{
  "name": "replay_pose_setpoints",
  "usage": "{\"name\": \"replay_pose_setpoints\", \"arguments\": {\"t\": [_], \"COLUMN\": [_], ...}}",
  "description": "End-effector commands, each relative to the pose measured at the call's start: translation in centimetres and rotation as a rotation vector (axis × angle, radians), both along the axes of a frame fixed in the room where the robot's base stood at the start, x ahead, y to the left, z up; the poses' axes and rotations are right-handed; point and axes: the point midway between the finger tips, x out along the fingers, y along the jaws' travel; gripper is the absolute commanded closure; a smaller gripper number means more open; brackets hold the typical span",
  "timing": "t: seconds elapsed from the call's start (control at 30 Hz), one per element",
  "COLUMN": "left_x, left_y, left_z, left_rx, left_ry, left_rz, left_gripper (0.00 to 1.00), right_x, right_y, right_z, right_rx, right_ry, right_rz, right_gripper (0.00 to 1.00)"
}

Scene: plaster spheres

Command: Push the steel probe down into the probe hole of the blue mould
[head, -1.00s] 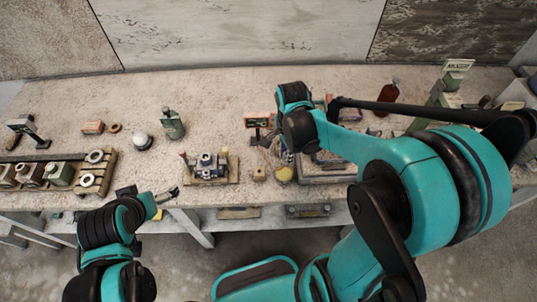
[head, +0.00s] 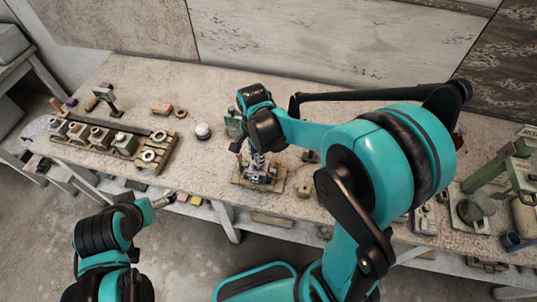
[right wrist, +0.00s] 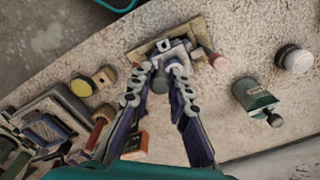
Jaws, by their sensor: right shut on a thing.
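The blue mould (head: 262,178) sits on a wooden board (head: 238,181) near the table's front edge. In the right wrist view the mould (right wrist: 176,50) shows just beyond my fingertips. My right gripper (head: 257,158) is above the mould in the head view. In the right wrist view my right gripper (right wrist: 161,73) is shut on the steel probe (right wrist: 160,83), whose grey rounded end shows between the fingers. The probe's lower end and the probe hole are hidden, so I cannot tell how far in it is. My left gripper (head: 165,200) hangs empty before the table's front edge; its jaw opening is unclear.
A wooden rack with several moulds (head: 98,137) stands at the left. A white sphere (head: 203,131) and a green bottle (head: 233,124) are behind the mould. A small wooden block (head: 304,190) is right of the board. Table left of the board is clear.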

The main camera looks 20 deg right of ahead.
Motion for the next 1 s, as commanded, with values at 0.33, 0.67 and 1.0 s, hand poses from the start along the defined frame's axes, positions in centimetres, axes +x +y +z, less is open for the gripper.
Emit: {"name": "replay_pose_setpoints", "arguments": {"t": [0.33,0.67,1.0], "left_x": [0.0,0.0,0.0], "left_y": [0.0,0.0,0.0], "left_z": [0.1,-0.7,-3.2], "left_rx": [0.000,0.000,0.000], "left_ry": [0.000,0.000,0.000], "left_rz": [0.000,0.000,0.000], "left_gripper": [0.00,0.00,0.00], "right_x": [0.2,0.1,0.1], "right_y": [0.4,0.5,0.4], "right_z": [0.0,-0.7,-3.7], "right_rx": [0.000,0.000,0.000], "right_ry": [0.000,0.000,0.000], "right_rz": [0.008,0.010,0.010], "right_gripper": [1.00,1.00,1.00]}}
